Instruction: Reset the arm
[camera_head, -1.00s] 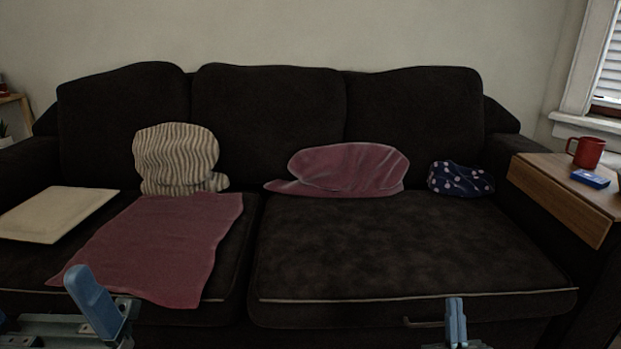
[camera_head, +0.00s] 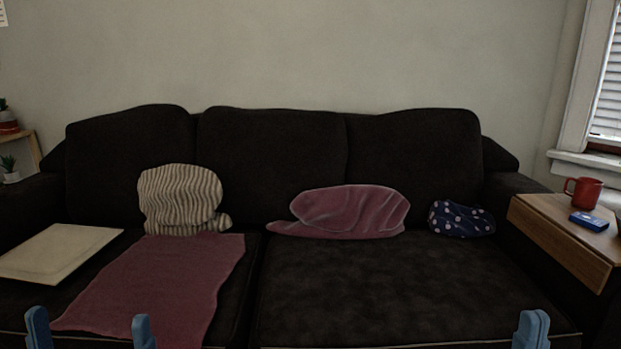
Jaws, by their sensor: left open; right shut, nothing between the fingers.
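My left gripper (camera_head: 91,330) is at the bottom left edge of the head view. Its two blue fingers stand apart with nothing between them, in front of the sofa and the pink cloth. My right gripper (camera_head: 531,329) is at the bottom right, its blue fingers together and empty, in front of the right seat cushion. Only the finger ends of both grippers show; the arms are below the picture.
A dark sofa (camera_head: 350,285) carries a pink cloth (camera_head: 165,280), a cream board (camera_head: 58,252), a striped item (camera_head: 180,200), a pink cushion-like item (camera_head: 350,212) and a dotted bundle (camera_head: 461,219). A wooden armrest tray (camera_head: 560,232) holds a red mug (camera_head: 583,192) and blue box (camera_head: 594,222).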

